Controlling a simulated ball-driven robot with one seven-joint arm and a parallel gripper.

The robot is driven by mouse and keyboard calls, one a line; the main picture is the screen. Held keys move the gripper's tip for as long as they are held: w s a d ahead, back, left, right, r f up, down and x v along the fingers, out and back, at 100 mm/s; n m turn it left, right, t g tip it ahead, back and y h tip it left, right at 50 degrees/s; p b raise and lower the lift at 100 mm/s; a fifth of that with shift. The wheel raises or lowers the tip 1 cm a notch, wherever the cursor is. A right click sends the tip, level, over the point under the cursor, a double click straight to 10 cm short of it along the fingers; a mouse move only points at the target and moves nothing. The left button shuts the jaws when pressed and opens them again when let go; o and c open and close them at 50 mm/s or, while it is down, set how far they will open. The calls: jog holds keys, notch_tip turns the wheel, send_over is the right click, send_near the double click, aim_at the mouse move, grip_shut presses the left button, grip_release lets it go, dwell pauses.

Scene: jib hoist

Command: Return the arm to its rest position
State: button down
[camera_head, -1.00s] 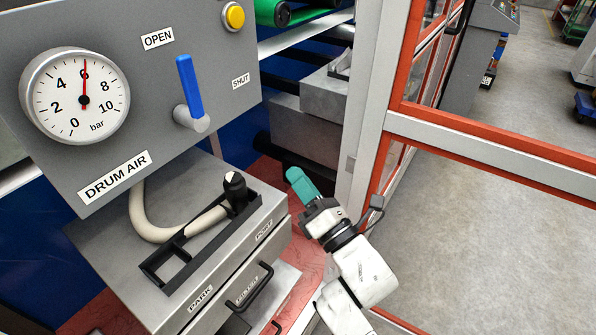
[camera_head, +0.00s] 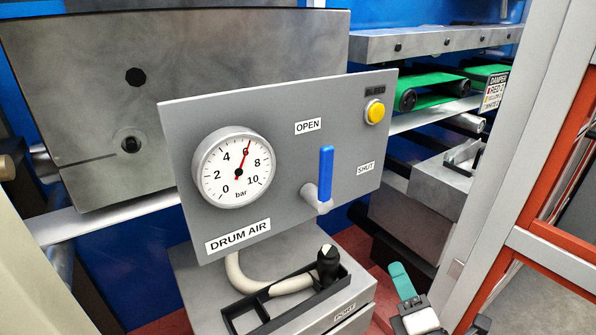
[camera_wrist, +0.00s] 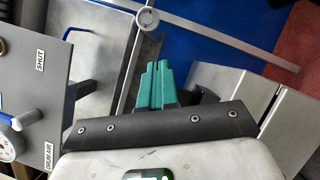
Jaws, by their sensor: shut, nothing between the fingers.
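My gripper (camera_head: 403,281) shows at the lower right of the head view, with teal fingers pointing up. It stands to the right of the steel cabinet, clear of the panel. In the wrist view the teal fingers (camera_wrist: 157,84) are together with nothing between them. Most of my arm is out of the head view. The grey DRUM AIR panel (camera_head: 280,190) carries a gauge (camera_head: 236,167) reading about 6 bar. Its blue lever (camera_head: 325,173) points up, toward no label directly. The yellow button (camera_head: 375,112) is at the panel's upper right.
The steel cabinet (camera_head: 200,285) below the panel holds a black tray (camera_head: 245,316) with a pale hose (camera_head: 265,284) ending in a black fitting (camera_head: 327,262). A grey and orange frame (camera_head: 560,250) stands close at the right. Green belts (camera_head: 437,97) run behind.

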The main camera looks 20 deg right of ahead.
jog(key=s+d+f+m+g, duration=0.1)
jog(key=s+f+m+g, duration=0.4)
jog(key=f+m, duration=0.25)
jog(key=s+d+f+m+g, duration=0.1)
jog(key=s+f+m+g, duration=0.4)
jog(key=f, duration=0.3)
jog(key=s+a+f+m+g, duration=0.1)
jog(key=s+f+m+g, duration=0.2)
jog(key=s, duration=0.5)
jog(key=s+a+f+m+g+y, duration=0.1)
jog(key=s+a+f+m+g, duration=0.1)
jog(key=s+m+g, duration=0.3)
jog(key=s+f+m, duration=0.1)
jog(key=s+m, duration=0.1)
jog(key=s, duration=0.1)
jog(key=shift+a+g+y, duration=0.25)
jog(key=shift+g+y, duration=0.05)
jog(key=shift+g, duration=0.1)
